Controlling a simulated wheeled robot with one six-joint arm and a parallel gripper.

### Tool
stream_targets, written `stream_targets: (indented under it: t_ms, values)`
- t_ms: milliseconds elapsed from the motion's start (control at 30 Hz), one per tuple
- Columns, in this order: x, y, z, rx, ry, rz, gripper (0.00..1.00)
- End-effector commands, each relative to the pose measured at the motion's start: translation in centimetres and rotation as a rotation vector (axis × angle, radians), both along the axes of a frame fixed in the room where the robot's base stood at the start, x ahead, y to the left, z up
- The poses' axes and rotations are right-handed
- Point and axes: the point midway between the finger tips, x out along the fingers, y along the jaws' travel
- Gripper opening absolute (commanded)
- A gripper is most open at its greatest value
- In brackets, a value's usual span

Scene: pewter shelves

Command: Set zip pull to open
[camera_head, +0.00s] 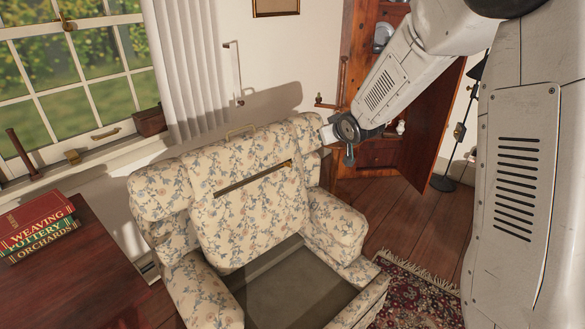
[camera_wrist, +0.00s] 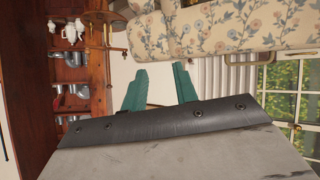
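A floral armchair (camera_head: 175,190) stands in the middle of the head view. A floral cushion (camera_head: 240,220) leans upright against its back. A dark zip line (camera_head: 240,182) slants across the cushion's upper part, with a small brass zip pull (camera_head: 287,163) at its right end. My arm's end is above and to the right of the chair back, apart from the zip pull; the fingertips are not clear there. In the wrist view my gripper (camera_wrist: 161,82) shows two green fingers spread apart with nothing between them. The floral fabric shows at that view's top; the zip does not.
A desk (camera_head: 80,275) with stacked books (camera_head: 38,228) is at left. A wooden cabinet (camera_head: 425,150) with an open door is behind my arm. A window (camera_head: 75,75) and curtain (camera_head: 187,60) are behind the chair. A patterned rug (camera_head: 415,295) lies at right.

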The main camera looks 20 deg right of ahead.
Motion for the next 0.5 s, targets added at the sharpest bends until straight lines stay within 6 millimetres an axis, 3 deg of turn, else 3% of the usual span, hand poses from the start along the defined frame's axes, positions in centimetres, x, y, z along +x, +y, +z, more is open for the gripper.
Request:
stream_targets:
  t_ms: [33, 200, 333, 500]
  values:
    - [1.9, 0.1, -2.2, 0.013, -0.036, 0.03, 0.29]
    - [6.8, 1.2, -8.0, 0.08, -0.2, 0.145, 0.29]
    - [8.6, 2.3, -12.6, 0.154, -0.314, 0.23, 0.29]
    - [8.8, 3.3, -17.3, 0.248, -0.434, 0.313, 0.29]
